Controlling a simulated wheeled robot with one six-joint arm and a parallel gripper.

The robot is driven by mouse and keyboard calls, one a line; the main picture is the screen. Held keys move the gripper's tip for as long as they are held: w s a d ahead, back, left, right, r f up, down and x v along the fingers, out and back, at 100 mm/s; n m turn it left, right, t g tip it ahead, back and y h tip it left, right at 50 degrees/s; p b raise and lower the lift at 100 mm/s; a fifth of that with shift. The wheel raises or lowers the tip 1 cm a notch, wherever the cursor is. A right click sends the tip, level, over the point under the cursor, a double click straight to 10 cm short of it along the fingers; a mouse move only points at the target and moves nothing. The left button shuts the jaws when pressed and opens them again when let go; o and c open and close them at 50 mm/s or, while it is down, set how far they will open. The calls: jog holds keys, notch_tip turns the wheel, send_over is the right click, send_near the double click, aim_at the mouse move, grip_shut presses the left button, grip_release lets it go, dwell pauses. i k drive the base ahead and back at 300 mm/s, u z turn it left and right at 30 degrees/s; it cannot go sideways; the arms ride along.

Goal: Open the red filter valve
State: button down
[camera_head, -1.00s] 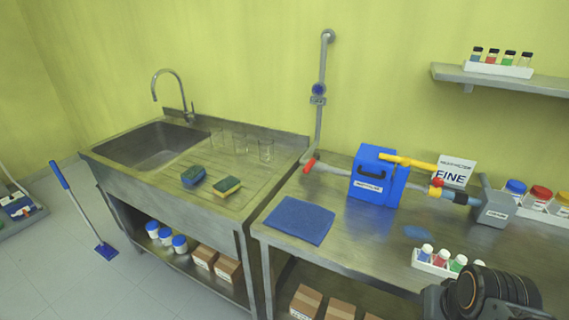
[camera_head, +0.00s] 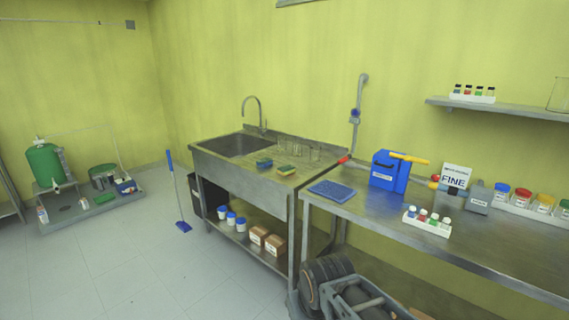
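The blue box-shaped filter unit (camera_head: 388,173) stands on the steel bench near the wall. A yellow bar (camera_head: 408,158) runs off its top to the right. A small red part (camera_head: 436,177) sits on the short pipe right of the box, too small to tell its setting. A second red piece, like a lever or pipe end (camera_head: 345,159), is left of the box at the foot of the wall pipe. I cannot tell which red part is the filter valve. My dark arm links show low in the view, below the bench front; my gripper's fingers do not show.
A sign reading FINE (camera_head: 456,177) and a grey box (camera_head: 479,198) stand right of the pipe. A white rack of small bottles (camera_head: 427,227) sits near the bench's front edge. A blue mat (camera_head: 332,191) lies at the left.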

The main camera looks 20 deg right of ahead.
aim_at(345, 159)
jog(key=u, duration=0.35)
jog(key=i, duration=2.1)
jog(key=z, duration=1.6)
jog(key=i, duration=0.75)
jog(key=z, duration=0.7)
